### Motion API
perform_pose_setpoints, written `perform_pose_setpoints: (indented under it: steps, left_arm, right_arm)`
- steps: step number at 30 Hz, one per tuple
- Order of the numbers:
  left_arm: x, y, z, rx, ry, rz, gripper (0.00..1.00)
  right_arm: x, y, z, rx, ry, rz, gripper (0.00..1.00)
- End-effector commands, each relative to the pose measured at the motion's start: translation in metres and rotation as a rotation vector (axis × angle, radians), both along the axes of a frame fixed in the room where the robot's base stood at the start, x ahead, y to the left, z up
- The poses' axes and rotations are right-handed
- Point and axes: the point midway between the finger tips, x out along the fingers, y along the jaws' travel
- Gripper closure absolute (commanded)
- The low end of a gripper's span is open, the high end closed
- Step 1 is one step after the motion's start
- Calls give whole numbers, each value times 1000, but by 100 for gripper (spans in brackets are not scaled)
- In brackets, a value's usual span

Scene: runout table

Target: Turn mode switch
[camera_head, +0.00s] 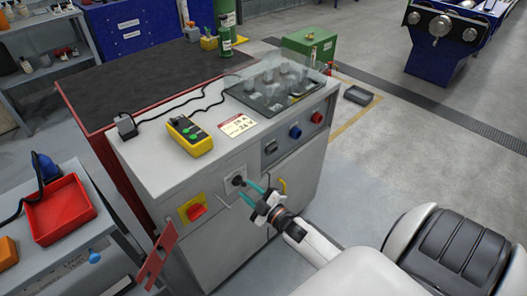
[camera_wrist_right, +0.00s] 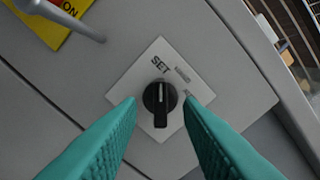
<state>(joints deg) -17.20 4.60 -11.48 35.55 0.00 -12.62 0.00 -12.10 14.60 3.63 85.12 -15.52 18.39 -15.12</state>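The mode switch (camera_wrist_right: 160,97) is a black rotary knob with a white pointer line on a white square plate (camera_wrist_right: 127,88). The plate reads SET at one position; the other labels are too small to read. In the head view the switch (camera_head: 238,181) sits on the front face of the grey cabinet. My right gripper (camera_head: 254,194) has teal fingers and is open in front of the knob. In the right wrist view its fingers (camera_wrist_right: 160,105) lie on both sides of the knob, apart from it as far as I can tell. My left gripper is not in view.
A red rotary switch on a yellow plate (camera_head: 194,210) is left of the mode switch. Blue (camera_head: 295,132) and red (camera_head: 317,117) buttons are to the right. A yellow pendant (camera_head: 190,136) lies on the cabinet top. A cart with a red tray (camera_head: 60,209) stands at left.

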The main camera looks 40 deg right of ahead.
Motion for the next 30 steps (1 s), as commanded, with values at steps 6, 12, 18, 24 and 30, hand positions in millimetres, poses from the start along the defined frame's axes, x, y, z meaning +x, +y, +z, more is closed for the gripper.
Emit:
perform_pose_setpoints:
  steps: [6, 12, 18, 24, 30]
  left_arm:
    - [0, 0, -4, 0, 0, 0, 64]
    - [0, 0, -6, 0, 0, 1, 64]
    - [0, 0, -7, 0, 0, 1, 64]
    - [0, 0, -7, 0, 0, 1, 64]
    - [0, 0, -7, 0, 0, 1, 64]
  right_arm:
    - [-49, -3, -2, 0, 4, 0, 67]
    - [-84, -6, -2, 0, 4, 1, 67]
    - [-98, -8, 0, 0, 1, -1, 67]
    - [-99, -8, 0, 0, 1, -1, 67]
    - [-99, -8, 0, -1, 1, 1, 67]
